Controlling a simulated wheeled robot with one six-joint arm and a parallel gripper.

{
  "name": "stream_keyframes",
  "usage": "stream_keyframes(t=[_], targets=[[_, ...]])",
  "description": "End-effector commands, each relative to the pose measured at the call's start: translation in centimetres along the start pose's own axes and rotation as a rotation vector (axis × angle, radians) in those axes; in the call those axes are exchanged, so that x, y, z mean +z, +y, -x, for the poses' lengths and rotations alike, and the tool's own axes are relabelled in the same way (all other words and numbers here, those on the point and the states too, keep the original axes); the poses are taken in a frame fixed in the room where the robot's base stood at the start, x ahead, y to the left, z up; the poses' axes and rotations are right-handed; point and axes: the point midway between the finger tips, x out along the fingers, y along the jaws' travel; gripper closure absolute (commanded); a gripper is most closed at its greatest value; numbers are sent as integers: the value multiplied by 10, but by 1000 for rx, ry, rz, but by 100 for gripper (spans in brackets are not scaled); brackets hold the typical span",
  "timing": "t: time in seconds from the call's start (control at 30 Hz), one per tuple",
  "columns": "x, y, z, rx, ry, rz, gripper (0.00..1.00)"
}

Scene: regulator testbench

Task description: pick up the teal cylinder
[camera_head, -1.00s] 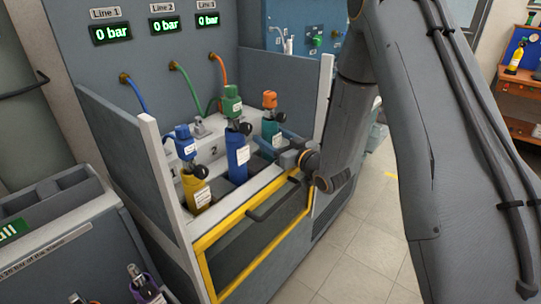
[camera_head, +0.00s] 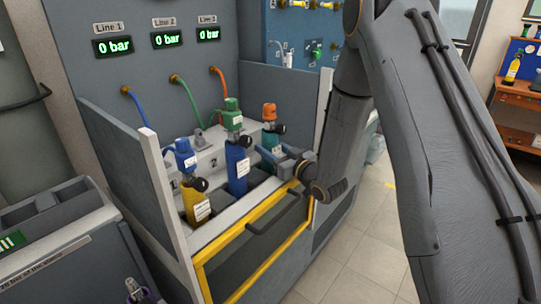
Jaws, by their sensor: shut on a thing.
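The teal cylinder (camera_head: 269,138) stands in the right slot of the bench, with an orange regulator (camera_head: 269,112) on top. My gripper (camera_head: 276,155) reaches in from the right at the cylinder's body and is shut on it. The fingers and my wrist hide the cylinder's lower part, so I cannot tell whether its base is clear of the slot.
A blue cylinder (camera_head: 237,168) with a green regulator stands left of the teal one. A yellow cylinder (camera_head: 196,203) with a blue regulator is further left. Hoses run to the back panel. A yellow-framed gate (camera_head: 247,228) and a white-edged right wall (camera_head: 321,110) border the slots.

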Motion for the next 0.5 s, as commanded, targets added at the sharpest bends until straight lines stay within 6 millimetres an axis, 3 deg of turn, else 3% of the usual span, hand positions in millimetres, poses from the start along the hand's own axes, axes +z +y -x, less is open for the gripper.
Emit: stream_keyframes(t=[0.27,0.5], targets=[[-39,1,-1,0,10,5,88],[-90,1,0,1,10,5,88]])
